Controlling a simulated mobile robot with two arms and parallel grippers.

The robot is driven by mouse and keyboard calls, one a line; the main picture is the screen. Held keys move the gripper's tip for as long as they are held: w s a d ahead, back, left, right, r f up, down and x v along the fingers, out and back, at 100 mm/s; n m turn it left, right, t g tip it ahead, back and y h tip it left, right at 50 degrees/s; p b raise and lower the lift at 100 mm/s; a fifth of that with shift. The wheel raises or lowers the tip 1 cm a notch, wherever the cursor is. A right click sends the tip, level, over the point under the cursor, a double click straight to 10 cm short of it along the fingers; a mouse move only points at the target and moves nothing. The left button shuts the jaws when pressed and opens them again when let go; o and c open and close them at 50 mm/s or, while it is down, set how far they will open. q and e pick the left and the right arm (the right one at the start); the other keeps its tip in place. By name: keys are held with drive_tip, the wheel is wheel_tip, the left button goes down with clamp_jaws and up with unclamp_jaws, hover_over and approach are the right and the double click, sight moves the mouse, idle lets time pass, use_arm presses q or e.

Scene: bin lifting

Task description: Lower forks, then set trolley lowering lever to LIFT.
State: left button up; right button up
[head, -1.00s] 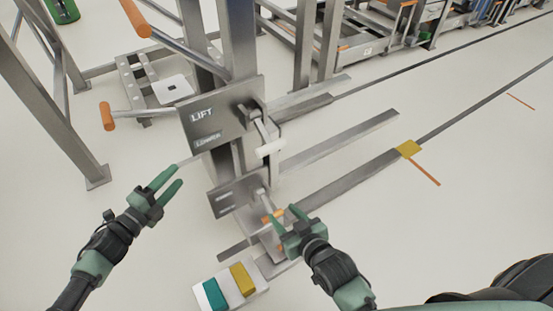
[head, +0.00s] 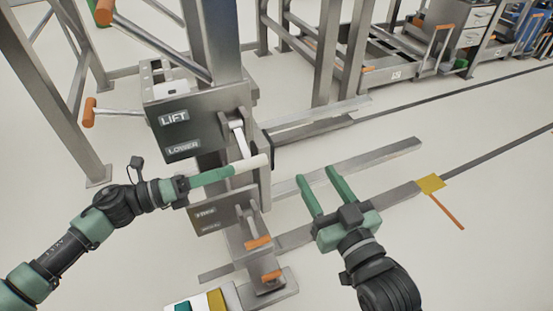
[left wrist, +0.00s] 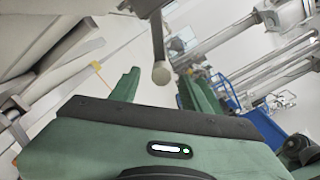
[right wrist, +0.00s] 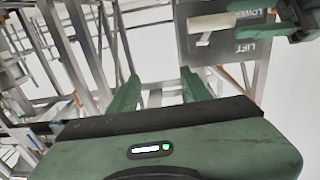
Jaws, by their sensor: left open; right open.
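The upper grey panel (head: 195,124) on the column reads LIFT above LOWER. Beside it, the trolley lever (head: 238,138) hangs down and ends in a white handle (head: 252,163). My left gripper (head: 231,172) is open at the handle's left end. In the left wrist view the round handle end (left wrist: 161,74) shows between the spread fingers; contact is unclear. My right gripper (head: 318,182) is open and empty, right of the column. The right wrist view shows the panel (right wrist: 230,50) upside down. Long grey bars (head: 360,163) lie low over the floor; I cannot tell whether these are the forks.
A lower panel (head: 222,216) and a small lever with an orange grip (head: 258,243) sit below. Orange-ended handles (head: 104,12) project at the upper left. Teal and yellow blocks (head: 216,299) are at the bottom. Open floor (head: 480,260) lies to the right.

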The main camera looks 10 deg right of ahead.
sight(256, 163)
use_arm(q)
drive_tip(key=shift+w+d, duration=0.1)
drive_tip(key=shift+d, duration=0.5)
drive_tip(key=x, duration=0.6)
drive_tip(key=shift+b, duration=0.35)
drive_tip(key=shift+w+d, duration=0.15)
drive_tip(key=shift+d, duration=0.35)
use_arm(e)
drive_tip(key=shift+s+r+t+y, duration=0.15)
drive_tip(key=shift+r+t, duration=0.45)
drive_tip(key=shift+r, duration=0.4)
drive_tip(key=shift+r+t+y, duration=0.15)
drive_tip(key=shift+r+t, duration=0.45)
drive_tip(key=shift+r, duration=0.35)
use_arm(q)
clamp_jaws()
drive_tip(key=shift+f, duration=0.1)
